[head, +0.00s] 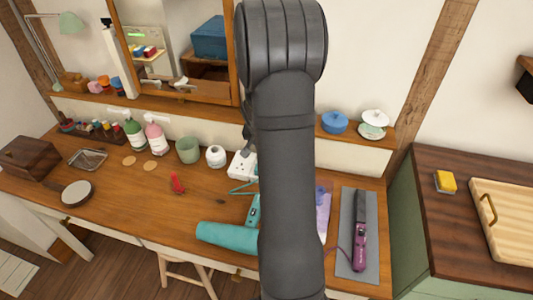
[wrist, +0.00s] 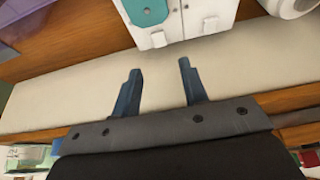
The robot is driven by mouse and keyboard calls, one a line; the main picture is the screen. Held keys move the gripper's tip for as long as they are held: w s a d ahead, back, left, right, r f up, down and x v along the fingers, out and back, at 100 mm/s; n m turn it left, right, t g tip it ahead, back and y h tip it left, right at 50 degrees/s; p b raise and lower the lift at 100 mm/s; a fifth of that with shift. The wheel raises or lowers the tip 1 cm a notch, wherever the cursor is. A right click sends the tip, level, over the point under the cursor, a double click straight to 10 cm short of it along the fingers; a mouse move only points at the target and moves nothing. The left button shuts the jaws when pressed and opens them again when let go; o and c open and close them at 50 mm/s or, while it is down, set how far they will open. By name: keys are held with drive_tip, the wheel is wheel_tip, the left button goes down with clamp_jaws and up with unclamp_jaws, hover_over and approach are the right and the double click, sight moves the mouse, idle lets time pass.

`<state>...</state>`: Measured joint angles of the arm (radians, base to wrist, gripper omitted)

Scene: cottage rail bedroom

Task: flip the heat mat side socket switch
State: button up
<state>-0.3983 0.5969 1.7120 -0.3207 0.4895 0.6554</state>
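A white socket block (head: 241,164) stands at the back of the wooden desk, its right part hidden behind my arm. It also shows in the wrist view (wrist: 195,22) at the top, with a teal plug (wrist: 145,10) on it. Small marks on its face are too small to read as switch positions. My gripper (wrist: 160,68) is open and empty, fingers wide apart, with the socket block beyond the fingertips and no visible contact. In the head view my arm mostly hides the gripper. A grey mat (head: 346,205) lies at the desk's right with a purple straightener (head: 359,245) on it.
A teal hair dryer (head: 225,235) lies at the front of the desk. A white jar (head: 215,156) and green cup (head: 188,150) stand left of the socket block. A shelf with a blue pot (head: 334,122) runs behind. A red clip (head: 177,183) lies on open desk.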

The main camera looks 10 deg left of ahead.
drive_tip(key=x, duration=0.7)
drive_tip(key=shift+w+f, duration=0.25)
drive_tip(key=shift+f, duration=0.1)
